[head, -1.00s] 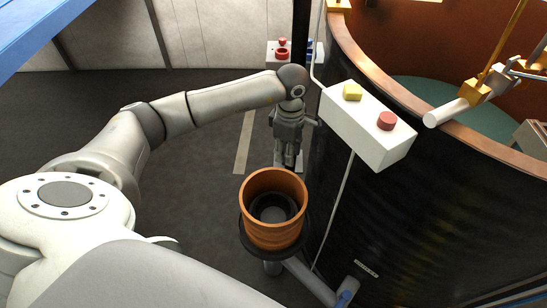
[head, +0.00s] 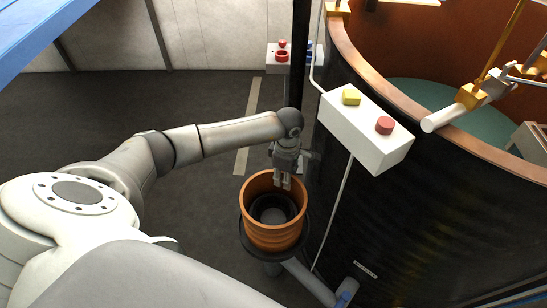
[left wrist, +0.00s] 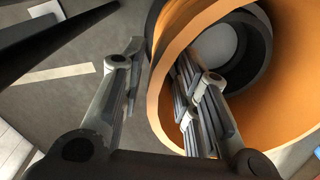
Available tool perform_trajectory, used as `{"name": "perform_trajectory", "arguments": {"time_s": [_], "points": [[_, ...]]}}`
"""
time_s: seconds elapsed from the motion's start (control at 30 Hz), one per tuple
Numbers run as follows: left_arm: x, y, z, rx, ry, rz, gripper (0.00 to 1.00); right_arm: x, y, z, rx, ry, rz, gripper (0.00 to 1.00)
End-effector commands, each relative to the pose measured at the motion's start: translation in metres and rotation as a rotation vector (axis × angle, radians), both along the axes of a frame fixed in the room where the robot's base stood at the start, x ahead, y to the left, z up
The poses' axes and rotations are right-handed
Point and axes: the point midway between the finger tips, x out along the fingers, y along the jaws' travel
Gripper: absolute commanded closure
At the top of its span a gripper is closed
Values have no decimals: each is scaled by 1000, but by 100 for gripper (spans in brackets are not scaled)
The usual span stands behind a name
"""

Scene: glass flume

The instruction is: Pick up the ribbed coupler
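The ribbed coupler (head: 272,236) is an orange, open-topped ring with ribbed sides. It sits upright on a dark round flange at the end of a pipe, and a dark inner ring shows inside it. My left gripper (head: 281,184) points down at the coupler's far rim. In the left wrist view the gripper is open, with the coupler's wall (left wrist: 159,100) between its fingers: one finger is outside the wall and the other is over the inside. I cannot tell whether either finger touches it. My right gripper is not in view.
A large dark round tank (head: 420,220) with a copper rim stands close to the right of the coupler. A white box (head: 366,132) with yellow and red buttons hangs on it. A dark post (head: 299,60) rises behind my left wrist. Open floor lies to the left.

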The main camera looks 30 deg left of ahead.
Motion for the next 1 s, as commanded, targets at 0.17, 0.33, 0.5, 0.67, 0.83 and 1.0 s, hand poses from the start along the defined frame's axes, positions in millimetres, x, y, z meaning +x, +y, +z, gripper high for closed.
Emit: {"name": "perform_trajectory", "arguments": {"time_s": [0.17,0.33,0.5,0.67,0.83,1.0], "points": [[0,0,0,0,0,0,82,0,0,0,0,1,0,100],[0,0,1,0,0,0,100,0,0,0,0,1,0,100],[0,0,1,0,-1,0,100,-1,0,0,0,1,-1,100],[0,0,1,0,-1,0,100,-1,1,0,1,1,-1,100],[1,0,2,-1,-2,0,100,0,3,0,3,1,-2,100],[1,0,2,-1,-2,0,100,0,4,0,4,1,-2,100]]}}
